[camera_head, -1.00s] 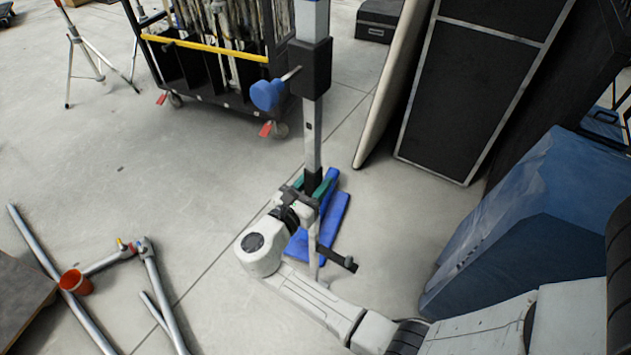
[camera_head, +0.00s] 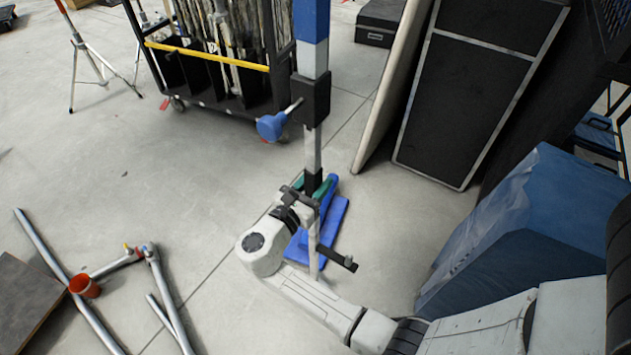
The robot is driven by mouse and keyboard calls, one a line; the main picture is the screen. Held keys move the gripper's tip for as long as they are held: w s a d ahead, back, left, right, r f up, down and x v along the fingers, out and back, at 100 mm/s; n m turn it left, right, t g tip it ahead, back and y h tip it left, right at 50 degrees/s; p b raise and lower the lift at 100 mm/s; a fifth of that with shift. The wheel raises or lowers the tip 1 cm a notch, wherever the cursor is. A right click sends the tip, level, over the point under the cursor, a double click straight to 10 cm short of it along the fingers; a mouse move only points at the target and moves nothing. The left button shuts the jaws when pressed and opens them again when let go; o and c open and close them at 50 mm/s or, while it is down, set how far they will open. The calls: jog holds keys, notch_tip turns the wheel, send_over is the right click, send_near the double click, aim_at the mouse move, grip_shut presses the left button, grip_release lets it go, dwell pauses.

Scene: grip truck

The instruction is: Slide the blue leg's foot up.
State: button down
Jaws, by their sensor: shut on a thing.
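The blue leg (camera_head: 312,18) stands upright in the middle of the view, blue at the top with a pale band below. Its black collar (camera_head: 311,99) has a blue knob (camera_head: 270,126) out to the left. A silver inner tube (camera_head: 313,152) comes down from the collar to the black foot (camera_head: 313,180). My gripper (camera_head: 315,190) is shut on the foot at the tube's lower end. Teal pads show beside it. The far side of the grip is hidden.
Blue flat pieces (camera_head: 334,218) lie on the floor behind the gripper. A black cart (camera_head: 215,88) stands behind left. Black panels (camera_head: 472,95) and a blue covered block (camera_head: 535,235) stand right. Floor between is clear.

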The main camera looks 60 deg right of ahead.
aim_at(310, 168)
notch_tip(310, 168, up, 8)
jog(key=p, duration=0.6)
jog(key=shift+w+f+p, duration=0.1)
jog(key=shift+f+p, duration=0.05)
jog(key=shift+p, duration=0.2)
jog(key=c, duration=0.8)
grip_release()
jog(key=shift+o, duration=0.4)
jog(key=shift+f, duration=0.1)
jog(key=shift+a, duration=0.1)
jog(key=shift+a, duration=0.35)
jog(key=a, duration=1)
jog(key=shift+s+b, duration=0.25)
jog(key=shift+b, duration=0.15)
